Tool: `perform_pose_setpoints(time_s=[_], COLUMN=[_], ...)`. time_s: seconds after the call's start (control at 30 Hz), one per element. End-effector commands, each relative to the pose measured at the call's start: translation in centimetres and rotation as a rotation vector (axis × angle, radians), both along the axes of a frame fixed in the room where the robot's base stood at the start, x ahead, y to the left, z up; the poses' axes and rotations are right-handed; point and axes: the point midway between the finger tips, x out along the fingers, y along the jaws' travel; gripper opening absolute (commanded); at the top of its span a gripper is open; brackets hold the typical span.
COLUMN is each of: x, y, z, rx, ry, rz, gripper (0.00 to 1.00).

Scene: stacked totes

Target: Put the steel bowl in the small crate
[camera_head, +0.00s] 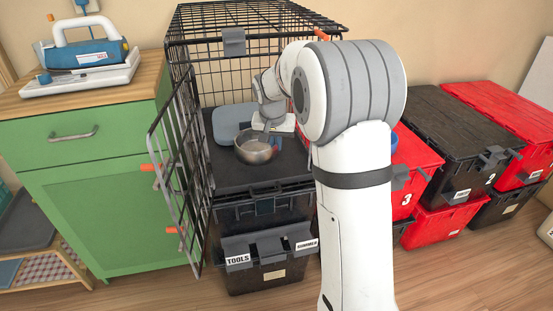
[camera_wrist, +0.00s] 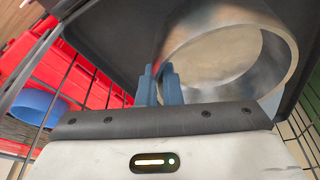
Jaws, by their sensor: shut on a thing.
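The steel bowl (camera_head: 256,148) is inside the black wire crate (camera_head: 260,33), at its front, over the dark floor tray. I cannot tell whether it touches the tray. My gripper (camera_head: 268,128) reaches in from the right and is shut on the bowl's rim. In the wrist view the blue fingers (camera_wrist: 160,86) pinch the edge of the bowl (camera_wrist: 222,55), which shows its shiny inside. The fingertips are partly hidden in the head view. The crate's wire door (camera_head: 182,165) stands open to the left.
A grey-blue pad (camera_head: 232,120) lies behind the bowl in the crate. Black totes (camera_head: 268,262) stand under the crate. A green cabinet (camera_head: 105,200) is to the left; red and black totes (camera_head: 447,120) are to the right. A blue bowl (camera_wrist: 40,107) shows in the wrist view.

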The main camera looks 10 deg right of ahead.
Motion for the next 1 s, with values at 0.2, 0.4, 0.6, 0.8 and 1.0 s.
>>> perform_pose_setpoints(time_s=[0.2, 0.4, 0.6, 0.8, 1.0], x=[0.0, 0.2, 0.4, 0.4, 0.4], y=[0.1, 0.1, 0.1, 0.1, 0.2], z=[-2.1, -5.3, -5.1, -5.5, -5.4], rx=[0.000, 0.000, 0.000, 0.000, 0.000], ry=[0.001, -0.002, -0.002, -0.002, -0.001], rz=[0.001, 0.000, 0.001, 0.001, 0.002], gripper=[0.00, 0.00, 0.00, 0.00, 0.20])
